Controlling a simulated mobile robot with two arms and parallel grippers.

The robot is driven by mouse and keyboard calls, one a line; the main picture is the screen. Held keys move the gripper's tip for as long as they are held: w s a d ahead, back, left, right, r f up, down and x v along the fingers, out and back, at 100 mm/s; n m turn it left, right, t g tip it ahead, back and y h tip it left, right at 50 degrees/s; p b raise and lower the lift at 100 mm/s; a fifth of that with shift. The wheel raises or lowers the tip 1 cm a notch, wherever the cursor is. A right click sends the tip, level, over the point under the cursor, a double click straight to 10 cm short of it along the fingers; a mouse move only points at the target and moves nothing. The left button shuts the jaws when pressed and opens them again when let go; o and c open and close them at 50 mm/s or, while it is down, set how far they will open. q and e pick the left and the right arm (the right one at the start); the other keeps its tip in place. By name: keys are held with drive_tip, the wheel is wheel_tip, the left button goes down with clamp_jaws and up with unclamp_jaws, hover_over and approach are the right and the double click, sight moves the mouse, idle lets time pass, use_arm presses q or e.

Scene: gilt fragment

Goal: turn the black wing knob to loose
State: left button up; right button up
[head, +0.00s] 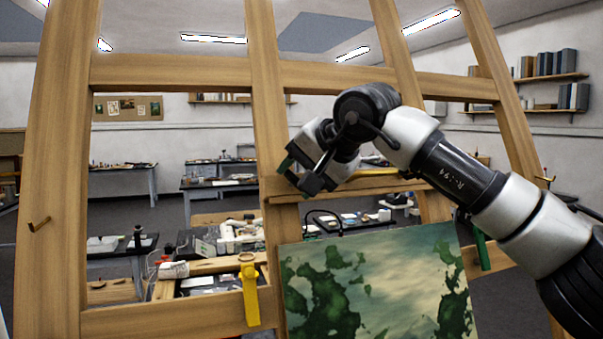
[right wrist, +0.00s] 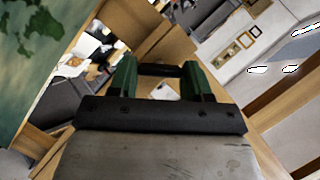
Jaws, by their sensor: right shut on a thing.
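My right gripper (head: 296,172) reaches in from the right and sits at the middle upright of the wooden easel (head: 265,110), beside the ledge above the painting. In the right wrist view its two green fingers (right wrist: 159,74) are shut on the black wing knob (right wrist: 160,70), which shows as a dark bar between them. In the head view the gripper hides the knob. I cannot tell how far the knob is turned. My left gripper is in neither view.
A green and cream painting (head: 375,285) stands just below the gripper. A yellow clamp (head: 250,292) is on the lower rail, and a green handle (head: 482,250) is right of the painting. A brass hook (head: 39,224) sticks out from the left post. Cluttered benches stand behind.

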drive_tip(key=n+h, duration=0.1)
drive_tip(key=n, duration=0.2)
drive_tip(key=shift+a+r+n+h, duration=0.1)
drive_tip(key=shift+a+n+h, duration=0.05)
drive_tip(key=shift+n+h, duration=0.2)
drive_tip(key=n+h, duration=0.2)
drive_tip(key=n, duration=0.2)
drive_tip(key=shift+a+h, duration=0.1)
drive_tip(key=shift+h, duration=0.15)
idle(0.4)
drive_tip(key=o, duration=0.9)
drive_tip(key=shift+s, duration=0.1)
